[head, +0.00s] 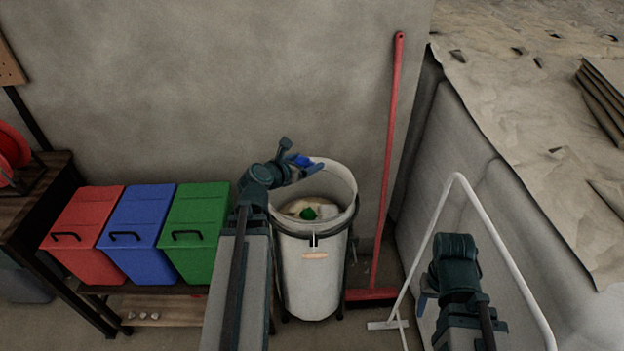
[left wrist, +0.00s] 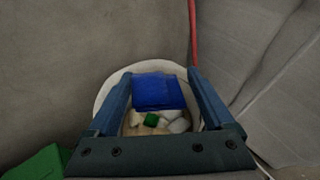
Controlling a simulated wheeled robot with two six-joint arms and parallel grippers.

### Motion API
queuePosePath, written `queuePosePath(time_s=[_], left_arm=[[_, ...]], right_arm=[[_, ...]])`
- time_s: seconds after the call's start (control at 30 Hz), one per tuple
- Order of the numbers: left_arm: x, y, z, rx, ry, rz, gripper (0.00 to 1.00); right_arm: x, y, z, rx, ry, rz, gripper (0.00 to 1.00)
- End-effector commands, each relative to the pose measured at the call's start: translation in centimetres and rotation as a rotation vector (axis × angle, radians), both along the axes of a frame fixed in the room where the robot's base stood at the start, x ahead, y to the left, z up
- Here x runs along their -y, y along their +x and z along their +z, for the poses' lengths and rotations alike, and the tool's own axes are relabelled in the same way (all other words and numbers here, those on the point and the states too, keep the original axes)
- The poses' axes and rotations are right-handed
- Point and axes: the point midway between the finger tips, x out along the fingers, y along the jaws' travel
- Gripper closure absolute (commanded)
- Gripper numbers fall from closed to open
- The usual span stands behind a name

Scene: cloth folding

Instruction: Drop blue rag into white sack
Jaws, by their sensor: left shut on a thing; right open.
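The blue rag (head: 300,160) is a small folded cloth held in my left gripper (head: 306,166), which is shut on it. In the left wrist view the rag (left wrist: 158,92) spans between the two fingers, in line with the sack's opening. The white sack (head: 310,275) stands upright in a dark wheeled frame, its mouth open. In the head view the rag shows at the sack's back left rim; its exact height above it is hard to judge. My right gripper (head: 428,290) is open and empty at the lower right, partly hidden by its arm.
Inside the sack lie a green piece (head: 308,213) and pale scraps. Red, blue and green lidded bins (head: 195,220) stand left of it. A red broom (head: 388,150) leans on the wall to the right. A white tube frame (head: 497,240) stands near my right arm.

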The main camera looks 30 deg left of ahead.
Motion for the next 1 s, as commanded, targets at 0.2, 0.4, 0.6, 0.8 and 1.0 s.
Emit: queuePosePath(time_s=[0.2,0.4,0.6,0.8,1.0], left_arm=[[-1.6,2.7,-5.5,-0.002,-0.002,-0.027,0.65],[-3.5,5.8,-11.1,-0.003,-0.002,-0.07,0.65],[-4.8,7.9,-14.7,-0.001,0.0,-0.103,0.65],[-5.3,8.8,-16.0,0.0,-0.001,-0.119,0.65],[-5.3,8.8,-16.0,0.0,0.0,-0.122,0.65]], right_arm=[[0.0,0.0,-5.5,0.0,0.0,0.0,0.5],[0.0,0.0,-11.1,0.0,0.0,0.001,0.5],[0.0,0.0,-14.7,0.0,0.0,0.001,0.5],[0.0,0.0,-16.0,0.0,0.0,0.001,0.5],[0.0,0.0,-16.0,0.0,0.0,0.001,0.5]])
